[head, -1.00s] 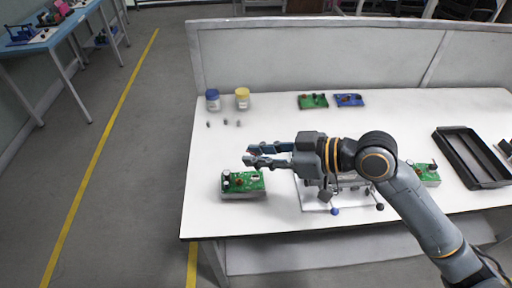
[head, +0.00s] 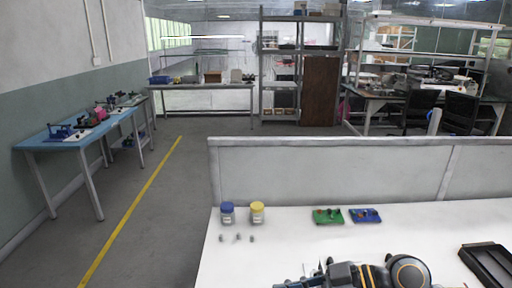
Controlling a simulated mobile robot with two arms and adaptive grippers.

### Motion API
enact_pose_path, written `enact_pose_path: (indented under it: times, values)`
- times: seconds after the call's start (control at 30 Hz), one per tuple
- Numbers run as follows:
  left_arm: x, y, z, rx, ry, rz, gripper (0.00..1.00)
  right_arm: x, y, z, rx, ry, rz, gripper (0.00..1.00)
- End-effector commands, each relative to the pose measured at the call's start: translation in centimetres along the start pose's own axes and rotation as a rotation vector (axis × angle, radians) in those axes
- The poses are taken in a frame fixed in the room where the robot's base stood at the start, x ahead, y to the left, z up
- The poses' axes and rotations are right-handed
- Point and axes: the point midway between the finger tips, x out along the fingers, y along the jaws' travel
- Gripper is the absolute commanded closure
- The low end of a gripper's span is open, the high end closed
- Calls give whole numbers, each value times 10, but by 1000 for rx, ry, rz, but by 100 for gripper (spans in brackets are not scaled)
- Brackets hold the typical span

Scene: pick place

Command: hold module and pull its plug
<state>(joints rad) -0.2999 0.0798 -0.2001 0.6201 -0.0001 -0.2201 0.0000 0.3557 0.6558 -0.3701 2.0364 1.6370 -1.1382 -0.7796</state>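A green circuit module (head: 328,216) and a blue circuit module (head: 366,215) lie side by side at the back of the white table. I cannot make out a plug on either. My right gripper (head: 292,284) is at the bottom edge, pointing left, nearer to me than these modules and apart from them. Its fingers are cut off by the picture edge, so their opening and anything between them are hidden. My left gripper is out of view.
A blue-lidded jar (head: 228,213) and a yellow-lidded jar (head: 257,213) stand at the back left of the white table (head: 290,245), with small grey pieces (head: 238,238) before them. A black tray (head: 488,264) is at right. A grey partition (head: 330,170) closes the back.

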Motion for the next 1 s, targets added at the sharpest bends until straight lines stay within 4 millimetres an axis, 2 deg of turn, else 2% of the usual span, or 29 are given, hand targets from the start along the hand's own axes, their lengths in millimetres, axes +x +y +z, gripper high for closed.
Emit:
enact_pose_path:
  times: [0.3, 0.5, 0.7, 1.0]
  values:
    - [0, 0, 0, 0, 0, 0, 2, -62, -3, 39, 114, -2, 263, 100]
    - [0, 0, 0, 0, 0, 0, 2, -94, -7, 58, 161, -1, 383, 100]
    - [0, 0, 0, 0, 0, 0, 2, -109, -9, 66, 178, 0, 436, 100]
    - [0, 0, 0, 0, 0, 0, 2, -111, -9, 67, 181, 0, 445, 100]
